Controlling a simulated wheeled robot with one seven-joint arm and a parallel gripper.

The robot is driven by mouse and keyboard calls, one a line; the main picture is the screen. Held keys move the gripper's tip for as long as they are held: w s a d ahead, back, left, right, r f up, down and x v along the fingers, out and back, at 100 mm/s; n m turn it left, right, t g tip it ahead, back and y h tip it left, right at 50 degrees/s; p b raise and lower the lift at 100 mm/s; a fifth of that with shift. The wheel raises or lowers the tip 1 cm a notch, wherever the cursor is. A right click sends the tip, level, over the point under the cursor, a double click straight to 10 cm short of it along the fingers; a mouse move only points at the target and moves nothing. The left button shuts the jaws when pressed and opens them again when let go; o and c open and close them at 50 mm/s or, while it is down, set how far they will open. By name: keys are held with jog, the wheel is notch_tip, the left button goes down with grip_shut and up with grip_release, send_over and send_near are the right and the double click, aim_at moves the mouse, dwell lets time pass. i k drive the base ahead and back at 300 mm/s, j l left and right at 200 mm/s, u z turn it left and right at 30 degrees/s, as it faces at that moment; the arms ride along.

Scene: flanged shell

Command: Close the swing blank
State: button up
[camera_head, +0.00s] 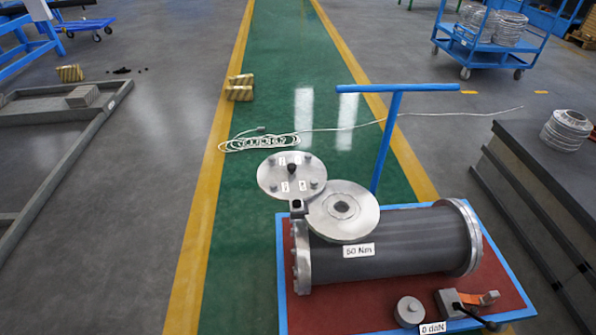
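The swing blank, a round grey metal disc (276,181) with a dark knob, bolt heads and small labels, is in the head view above and left of a flange. The flange, a flat metal ring (325,221) with a small dark centre, sits on top of the dark cylindrical shell (405,244). The blank is swung out to the side, so the flange face shows uncovered. A small dark block (298,208), perhaps the hinge, is where the two discs meet. My gripper is not in view.
The shell lies on a red-topped cart (345,312) with blue edges and a blue T-handle (387,140). A grey puck (409,311) and an orange-handled tool (474,302) lie in front. A dark stepped stack (535,190) stands right. A coiled cable (262,143) lies behind on green floor.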

aim_at(292, 173)
jog(key=i+j, duration=0.2)
jog(key=j, duration=0.15)
jog(key=i+j, duration=0.2)
jog(key=j, duration=0.15)
jog(key=i+j, duration=0.2)
jog(key=j, duration=0.15)
jog(key=i+j, duration=0.35)
jog(key=i, duration=0.2)
jog(key=l, duration=0.35)
